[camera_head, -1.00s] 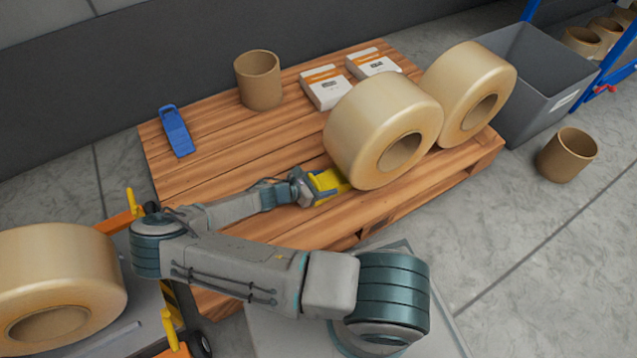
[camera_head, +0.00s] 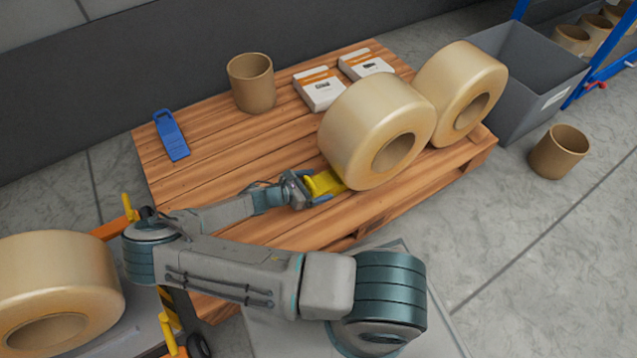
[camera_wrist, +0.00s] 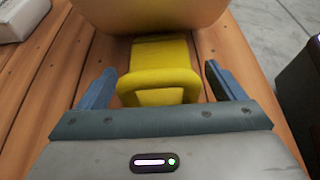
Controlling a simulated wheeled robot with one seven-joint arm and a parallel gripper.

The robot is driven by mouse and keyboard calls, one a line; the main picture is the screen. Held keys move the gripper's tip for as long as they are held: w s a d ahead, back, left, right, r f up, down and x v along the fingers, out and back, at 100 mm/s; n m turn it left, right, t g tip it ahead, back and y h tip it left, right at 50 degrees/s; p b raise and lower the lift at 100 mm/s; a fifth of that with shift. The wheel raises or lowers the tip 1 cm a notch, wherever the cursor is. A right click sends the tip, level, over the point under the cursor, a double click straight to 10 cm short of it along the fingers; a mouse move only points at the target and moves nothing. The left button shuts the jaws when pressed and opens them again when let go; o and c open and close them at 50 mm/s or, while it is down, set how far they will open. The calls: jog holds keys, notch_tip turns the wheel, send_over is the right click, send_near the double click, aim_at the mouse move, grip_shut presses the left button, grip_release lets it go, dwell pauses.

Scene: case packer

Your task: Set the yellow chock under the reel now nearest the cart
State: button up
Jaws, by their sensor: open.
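The yellow chock (camera_head: 325,183) lies on the pallet (camera_head: 212,145) against the left lower side of the nearer of two tan reels (camera_head: 378,132). In the wrist view the chock (camera_wrist: 160,70) has its thin end at the reel's (camera_wrist: 150,14) underside and its handle toward me. My gripper (camera_head: 312,192) is low at the chock. Its blue fingers (camera_wrist: 158,92) stand open on both sides of the chock's handle, with gaps showing. A second reel (camera_head: 462,92) stands on the pallet to the right, close by. On the cart (camera_head: 133,338) at the left lies another reel (camera_head: 55,290).
A grey bin (camera_head: 535,80) and another tube (camera_head: 559,152) stand on the floor at right. The pallet's left part is mostly clear.

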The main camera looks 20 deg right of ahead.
jog(key=p+v, duration=0.4)
jog(key=v, duration=0.8)
jog(key=shift+a, duration=0.15)
jog(key=shift+r, duration=0.1)
jog(key=s+r+m+g+y+p, duration=0.3)
jog(key=r+p, duration=0.4)
jog(key=r, duration=0.8)
jog(key=s+d+r+m+y+p, duration=0.1)
jog(key=r+m+y+p, duration=0.45)
jog(key=r, duration=0.95)
jog(key=s+r+m+g+y+p, duration=0.2)
jog(key=r+m+p, duration=0.3)
jog(key=r+p, duration=0.8)
jog(key=s+d+r+m+t+y+p, duration=0.1)
jog(key=s+r+m+p, duration=0.1)
jog(key=r, duration=0.9)
jog(key=s+d+r+m+t+p, duration=0.2)
jog(key=s+r+p, duration=0.3)
jog(key=r, duration=0.6)
jog(key=s+d+r+m+t+y+p, duration=0.1)
jog(key=s+d+r+m+t+p, duration=0.1)
jog(key=r, duration=0.9)
jog(key=shift+s+m+y+p, duration=0.35)
jog(key=shift+s+m+p, duration=0.1)
jog(key=shift+s+p, duration=0.7)
jog(key=shift+w+d+r, duration=0.1)
jog(key=shift+r, duration=0.05)
